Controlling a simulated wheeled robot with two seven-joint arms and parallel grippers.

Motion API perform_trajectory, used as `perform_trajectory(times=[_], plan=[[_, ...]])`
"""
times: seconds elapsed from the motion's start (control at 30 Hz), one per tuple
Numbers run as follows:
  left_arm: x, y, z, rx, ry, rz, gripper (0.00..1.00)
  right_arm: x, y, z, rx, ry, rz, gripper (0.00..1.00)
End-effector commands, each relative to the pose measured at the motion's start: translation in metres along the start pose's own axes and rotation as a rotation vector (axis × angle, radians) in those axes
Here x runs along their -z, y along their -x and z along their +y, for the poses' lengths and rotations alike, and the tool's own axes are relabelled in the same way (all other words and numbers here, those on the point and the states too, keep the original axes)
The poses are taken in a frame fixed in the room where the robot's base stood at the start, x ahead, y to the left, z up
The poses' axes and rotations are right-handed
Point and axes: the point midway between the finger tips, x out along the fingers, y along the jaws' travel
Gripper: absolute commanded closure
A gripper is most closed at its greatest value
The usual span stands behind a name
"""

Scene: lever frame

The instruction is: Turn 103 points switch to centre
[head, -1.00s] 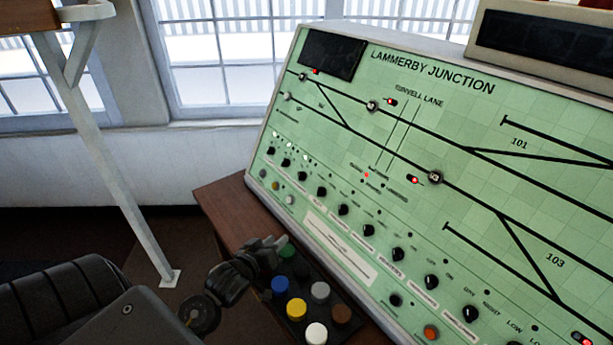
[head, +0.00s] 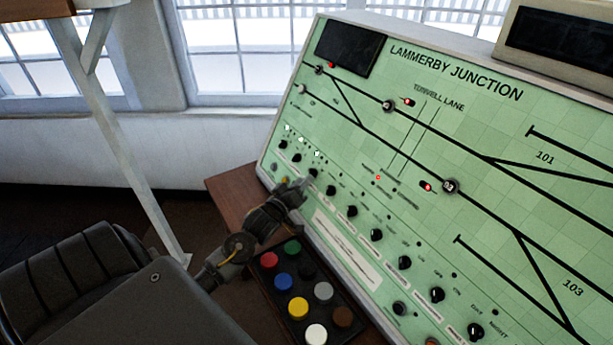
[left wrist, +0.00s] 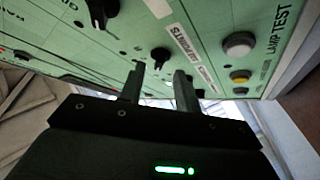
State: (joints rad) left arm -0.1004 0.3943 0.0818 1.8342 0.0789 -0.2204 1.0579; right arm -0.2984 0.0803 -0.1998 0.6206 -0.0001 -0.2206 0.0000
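The green LAMMERBY JUNCTION panel (head: 480,130) carries a sloping row of black rotary knobs along its lower part. My left gripper (head: 300,188) is close to the panel's lower left, beside the upper-left knobs of the row, such as this knob (head: 313,173). In the left wrist view the two fingers of my left gripper (left wrist: 158,80) stand apart with nothing between them. A black knob (left wrist: 160,58) lies just beyond the fingertips, roughly in line with the gap. Labels reading POINTS are near it, but I cannot read which number belongs to this knob. My right gripper is not in view.
A black tray (head: 262,292) of coloured buttons lies on the brown desk (head: 230,184) below the panel. A white post (head: 125,165) stands at the left. The wrist view shows a white button (left wrist: 238,45) by LAMP TEST and a yellow button (left wrist: 240,76).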

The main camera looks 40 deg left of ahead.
Motion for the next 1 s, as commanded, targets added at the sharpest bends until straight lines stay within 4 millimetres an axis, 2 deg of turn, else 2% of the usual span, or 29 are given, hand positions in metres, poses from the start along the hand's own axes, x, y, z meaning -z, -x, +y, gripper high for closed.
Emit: perform_trajectory(times=[0.03,0.2,0.57,0.8,1.0], plan=[[0.001,-0.008,0.001,-0.001,0.000,0.000,0.67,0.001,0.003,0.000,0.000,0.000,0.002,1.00],[0.000,-0.024,0.001,-0.001,0.000,0.000,0.67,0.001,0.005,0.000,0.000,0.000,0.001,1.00],[-0.001,-0.028,0.000,-0.001,-0.001,-0.001,0.67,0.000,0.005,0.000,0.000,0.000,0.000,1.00],[-0.001,-0.028,0.000,-0.001,-0.001,-0.001,0.99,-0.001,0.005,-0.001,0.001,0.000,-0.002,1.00],[-0.001,-0.028,-0.001,-0.010,-0.013,-0.001,0.99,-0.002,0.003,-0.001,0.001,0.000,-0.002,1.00]])
